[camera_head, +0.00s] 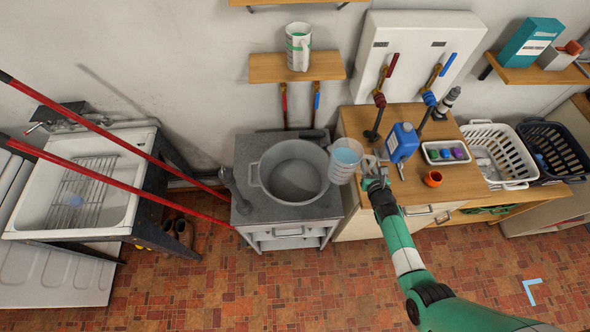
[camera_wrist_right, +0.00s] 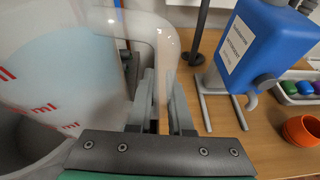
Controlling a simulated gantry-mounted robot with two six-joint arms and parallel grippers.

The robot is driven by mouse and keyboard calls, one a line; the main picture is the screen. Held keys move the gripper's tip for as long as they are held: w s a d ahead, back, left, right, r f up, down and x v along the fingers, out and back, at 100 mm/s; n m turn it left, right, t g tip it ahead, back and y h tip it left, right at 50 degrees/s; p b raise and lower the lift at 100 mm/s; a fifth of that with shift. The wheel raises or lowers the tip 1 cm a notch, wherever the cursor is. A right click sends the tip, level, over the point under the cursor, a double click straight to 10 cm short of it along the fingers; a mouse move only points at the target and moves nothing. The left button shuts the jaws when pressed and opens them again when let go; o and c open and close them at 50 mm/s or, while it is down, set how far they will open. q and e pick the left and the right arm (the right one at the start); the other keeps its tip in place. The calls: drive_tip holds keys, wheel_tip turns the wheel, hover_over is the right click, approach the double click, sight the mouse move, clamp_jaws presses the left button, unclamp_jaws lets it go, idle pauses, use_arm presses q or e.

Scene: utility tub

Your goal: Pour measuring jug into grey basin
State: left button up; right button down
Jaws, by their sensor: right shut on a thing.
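The clear measuring jug (camera_head: 346,158) holds pale blue liquid and is beside the right rim of the grey basin (camera_head: 268,187). The basin stands on a grey-topped cabinet and looks empty inside. My right gripper (camera_head: 372,172) is shut on the jug's handle, on the jug's right side. In the right wrist view the jug (camera_wrist_right: 60,70) fills the left, with red ml marks, and the fingers of my right gripper (camera_wrist_right: 160,100) close around its handle. The jug looks close to upright. Part of the basin shows below it at lower left. My left gripper is not in view.
A shelf (camera_head: 270,68) with a white mug hangs above.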

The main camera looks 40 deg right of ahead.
sight(355, 148)
drive_tip(key=shift+w+r, duration=0.1)
drive_tip(key=shift+r, duration=0.2)
drive_tip(key=shift+w+a+r+n+g+h+b, duration=0.15)
drive_tip(key=shift+r+n+g, duration=0.15)
drive_tip(key=shift+r, duration=0.2)
drive_tip(key=shift+w+a+r+n+g+h+b, duration=0.1)
drive_tip(key=shift+r+n+g+b, duration=0.05)
drive_tip(key=shift+r+n, duration=0.35)
drive_tip(key=shift+w+a+r+n+g+h+b, duration=0.15)
drive_tip(key=shift+r+n+g, duration=0.15)
drive_tip(key=shift+r, duration=0.25)
drive_tip(key=shift+w+a+r+n+g+h+b, duration=0.25)
drive_tip(key=shift+r+n, duration=0.1)
drive_tip(key=shift+r, duration=0.2)
drive_tip(key=shift+w+a+r+n+g+h+b, duration=0.15)
drive_tip(key=shift+w+r+n+g+b, duration=0.15)
drive_tip(key=shift+r, duration=0.2)
drive_tip(key=shift+w+a+r+n+h+b, duration=0.2)
drive_tip(key=shift+w+a+n+h+b, duration=0.1)
drive_tip(key=shift+w+a+n+b, duration=0.45)
drive_tip(key=shift+d+r+n+g+b, duration=0.1)
drive_tip(key=shift+r+n+g+b, duration=0.2)
drive_tip(key=shift+r+g+b, duration=0.2)
drive_tip(key=shift+w+h, duration=0.1)
drive_tip(key=shift+h, duration=0.2)
drive_tip(key=shift+n+b, duration=0.3)
drive_tip(key=shift+b, duration=0.2)
drive_tip(key=shift+w+a+f+n+g+h+b, duration=0.3)
drive_tip(key=shift+a+n+g+h+b, duration=0.1)
drive_tip(key=shift+b, duration=0.7)
